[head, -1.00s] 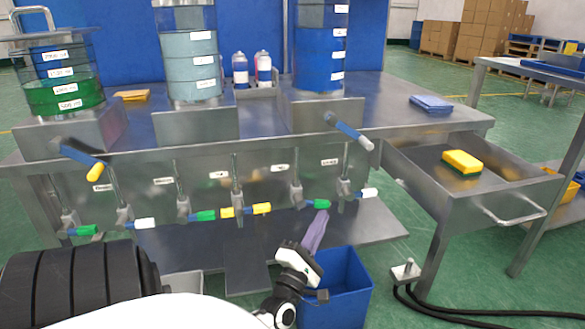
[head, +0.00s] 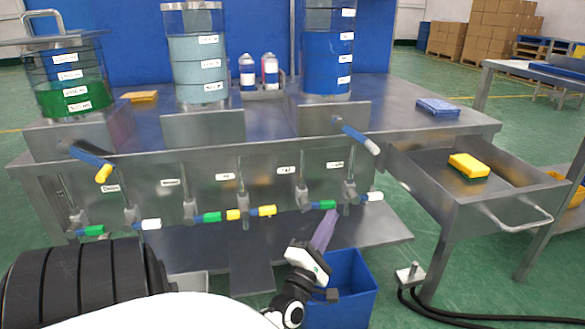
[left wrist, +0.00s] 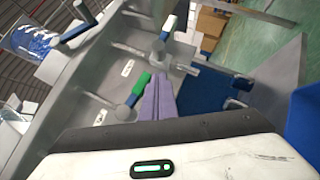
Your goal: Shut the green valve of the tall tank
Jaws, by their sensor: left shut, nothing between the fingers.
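The tall tank (head: 327,55), holding blue liquid, stands at the right of the row of tanks and runs past the top of the head view. A green valve handle (head: 327,204) lies roughly level on the pipe at the bench front below it. In the left wrist view a green handle (left wrist: 141,84) with a blue stem end shows just left of my fingers. My left gripper (head: 331,214), with purple fingers, is shut and empty. Its tips are just below and right of the green handle; I cannot tell whether they touch it. My right gripper is not in view.
Other valves with white (head: 372,196), yellow (head: 263,211) and green (head: 211,217) handles sit along the same pipework. A blue bin (head: 350,290) stands below my gripper. An open drawer (head: 455,208) extends at right.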

